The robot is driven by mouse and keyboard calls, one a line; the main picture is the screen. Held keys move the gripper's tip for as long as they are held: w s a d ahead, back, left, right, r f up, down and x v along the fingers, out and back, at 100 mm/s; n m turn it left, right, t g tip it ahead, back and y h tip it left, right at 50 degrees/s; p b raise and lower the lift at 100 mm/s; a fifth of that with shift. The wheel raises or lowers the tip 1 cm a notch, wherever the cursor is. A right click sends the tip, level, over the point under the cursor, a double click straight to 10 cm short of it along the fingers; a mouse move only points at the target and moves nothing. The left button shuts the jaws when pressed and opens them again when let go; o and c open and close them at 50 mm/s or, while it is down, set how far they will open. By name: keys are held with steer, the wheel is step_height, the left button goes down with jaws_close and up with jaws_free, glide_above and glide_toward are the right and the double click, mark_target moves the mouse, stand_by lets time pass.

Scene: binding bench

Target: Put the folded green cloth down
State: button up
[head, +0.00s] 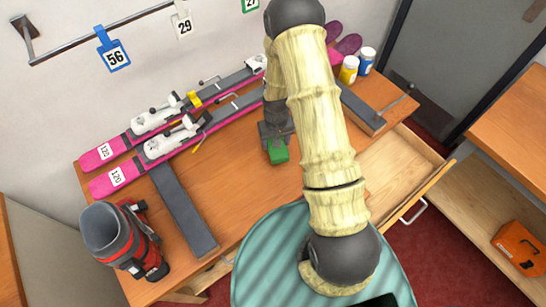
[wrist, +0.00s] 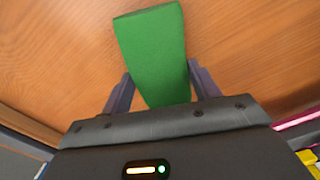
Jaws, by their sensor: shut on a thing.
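The folded green cloth (wrist: 153,48) is in my gripper (wrist: 160,88), with one finger on each side of its near end. In the wrist view the cloth sticks out past the fingertips over the wooden bench top. In the head view the cloth (head: 278,152) shows as a small green block below my gripper (head: 276,138), over the middle of the bench (head: 235,165). My arm hides part of the bench behind it. I cannot tell whether the cloth touches the bench top.
Two pink-tipped skis (head: 97,158) lie in holders along the back. A grey bar (head: 184,211) and a red ski boot (head: 131,242) are at the left. Yellow (head: 349,70) and blue-labelled (head: 366,62) jars stand at the far right. A drawer (head: 401,172) is open at the right.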

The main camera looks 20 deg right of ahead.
steer(key=shift+r, duration=0.1)
steer(key=shift+r+b, duration=0.3)
steer(key=shift+b, duration=0.1)
steer(key=r+n+b, duration=0.1)
steer(key=r, duration=0.1)
steer(key=s+r+n+b, duration=0.1)
steer(key=r, duration=0.1)
steer(key=r+n+b, duration=0.2)
steer(key=shift+s+a+r, duration=0.2)
steer(key=shift+s+r, duration=0.05)
steer(key=shift+s, duration=0.1)
steer(key=shift+s+r+n, duration=0.25)
steer(key=shift+r+n, duration=0.05)
steer(key=shift+r, duration=0.25)
steer(key=shift+f, duration=2.95)
steer(key=shift+f, duration=0.15)
steer(key=shift+f+p, duration=0.4)
steer(key=shift+f, duration=1.55)
